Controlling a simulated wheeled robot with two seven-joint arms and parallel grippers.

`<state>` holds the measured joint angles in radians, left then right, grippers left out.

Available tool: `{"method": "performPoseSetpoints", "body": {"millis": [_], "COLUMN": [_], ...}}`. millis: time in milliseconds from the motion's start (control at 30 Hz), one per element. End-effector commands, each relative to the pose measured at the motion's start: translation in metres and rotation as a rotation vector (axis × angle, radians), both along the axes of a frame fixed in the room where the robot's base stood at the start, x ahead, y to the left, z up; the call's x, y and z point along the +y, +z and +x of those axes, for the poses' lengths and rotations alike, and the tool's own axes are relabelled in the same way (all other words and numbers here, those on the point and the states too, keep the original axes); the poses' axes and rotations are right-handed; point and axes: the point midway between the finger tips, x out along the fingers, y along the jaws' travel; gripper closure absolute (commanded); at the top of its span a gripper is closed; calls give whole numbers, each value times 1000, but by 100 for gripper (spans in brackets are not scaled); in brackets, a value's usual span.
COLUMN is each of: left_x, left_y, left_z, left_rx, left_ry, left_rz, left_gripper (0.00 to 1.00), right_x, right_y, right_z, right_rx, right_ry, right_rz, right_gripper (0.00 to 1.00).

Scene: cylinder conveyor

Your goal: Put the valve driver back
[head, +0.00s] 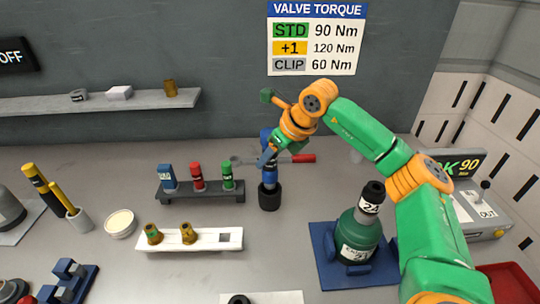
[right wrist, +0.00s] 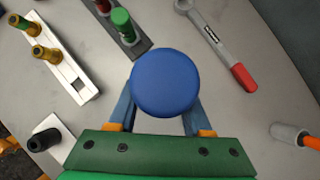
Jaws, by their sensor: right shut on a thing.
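The valve driver (head: 269,172) is a blue upright tool. Its round blue top (right wrist: 165,83) fills the middle of the right wrist view, between my fingers. My right gripper (head: 267,157) is shut on its upper part from above. A black cylindrical piece (head: 269,197) is at the driver's lower end, at the grey table. I cannot tell whether it is part of the driver or a holder around it. My left gripper is not in view.
A dark rack (head: 200,197) with blue, red and green pieces stands left of the driver. A white tray (head: 205,240) with brass fittings lies in front. A red-handled wrench (head: 302,158) lies behind.

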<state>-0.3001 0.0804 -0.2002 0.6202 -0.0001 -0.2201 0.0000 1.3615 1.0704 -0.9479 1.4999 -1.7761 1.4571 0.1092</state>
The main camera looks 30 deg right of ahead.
Motion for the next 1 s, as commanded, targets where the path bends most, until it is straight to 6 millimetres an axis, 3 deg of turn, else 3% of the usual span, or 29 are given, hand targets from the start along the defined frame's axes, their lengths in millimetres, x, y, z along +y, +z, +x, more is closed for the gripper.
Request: {"method": "performPoseSetpoints", "body": {"millis": [1000], "left_x": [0], "left_y": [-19], "left_z": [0], "left_rx": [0], "left_ry": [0], "left_rz": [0], "left_gripper": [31], "right_x": [0], "right_y": [-23], "right_z": [0], "right_rx": [-4], "right_ry": [0], "right_rz": [1], "right_gripper": [100]}}
